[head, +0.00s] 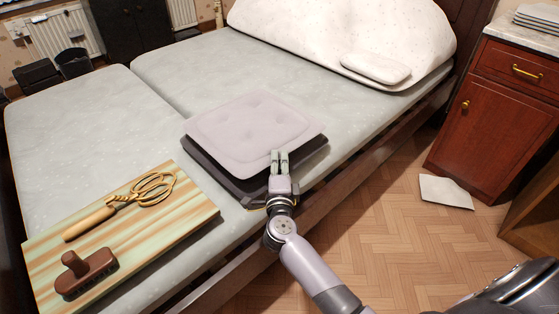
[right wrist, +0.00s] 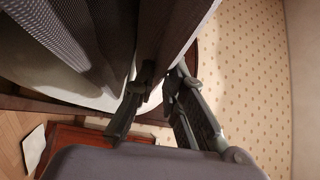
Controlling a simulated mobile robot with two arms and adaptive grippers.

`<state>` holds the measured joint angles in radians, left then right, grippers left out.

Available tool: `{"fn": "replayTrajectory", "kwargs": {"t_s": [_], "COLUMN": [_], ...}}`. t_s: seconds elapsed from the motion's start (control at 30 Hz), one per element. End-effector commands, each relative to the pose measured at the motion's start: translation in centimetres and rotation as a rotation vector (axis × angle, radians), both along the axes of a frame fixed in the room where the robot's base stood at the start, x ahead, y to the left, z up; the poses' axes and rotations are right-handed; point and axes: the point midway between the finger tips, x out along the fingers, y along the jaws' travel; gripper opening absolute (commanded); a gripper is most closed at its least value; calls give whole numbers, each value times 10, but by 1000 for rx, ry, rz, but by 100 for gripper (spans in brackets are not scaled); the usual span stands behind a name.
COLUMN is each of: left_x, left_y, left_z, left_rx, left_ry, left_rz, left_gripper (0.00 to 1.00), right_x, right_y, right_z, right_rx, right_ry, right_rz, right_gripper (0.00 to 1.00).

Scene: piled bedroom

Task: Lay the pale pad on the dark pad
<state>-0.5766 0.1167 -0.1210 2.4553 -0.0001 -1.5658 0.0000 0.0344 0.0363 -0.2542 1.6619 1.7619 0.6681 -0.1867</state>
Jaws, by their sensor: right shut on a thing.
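The pale pad (head: 250,128), a thin quilted lilac-grey square, lies over the dark pad (head: 229,178) on the bed. The dark pad shows along the left, front and right front edges; the rest is hidden. The pale pad sits slightly turned and shifted towards the back. My right gripper (head: 280,160) is at the pale pad's near right edge, shut on that edge. In the right wrist view, the fingers (right wrist: 155,88) pinch a shaded edge. I cannot tell whether the pale pad rests fully on the dark one. My left gripper is out of view.
A striped board (head: 190,195) with a wooden-handled whisk (head: 120,205) and a brown stamp-like block (head: 86,274) lies on the bed at left. A pillow (head: 376,68) is at the back. The bed's wooden side rail (head: 365,150) runs below my arm. A red-brown cabinet (head: 490,125) stands right.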

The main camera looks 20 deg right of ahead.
Motion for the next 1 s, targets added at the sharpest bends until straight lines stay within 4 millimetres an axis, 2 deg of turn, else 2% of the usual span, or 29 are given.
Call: {"fn": "replayTrajectory", "kwargs": {"t_s": [0.07,0.1,0.4,1.0], "left_x": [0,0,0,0], "left_y": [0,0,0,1], "left_z": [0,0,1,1], "left_rx": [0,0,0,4], "left_ry": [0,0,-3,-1], "left_rz": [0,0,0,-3], "left_gripper": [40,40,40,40], "right_x": [0,0,0,0], "right_y": [0,0,0,0], "right_z": [1,1,1,0], "right_rx": [0,0,1,0], "right_ry": [-2,-2,-1,1], "right_rz": [0,0,0,0], "right_gripper": [0,14,34,35]}}
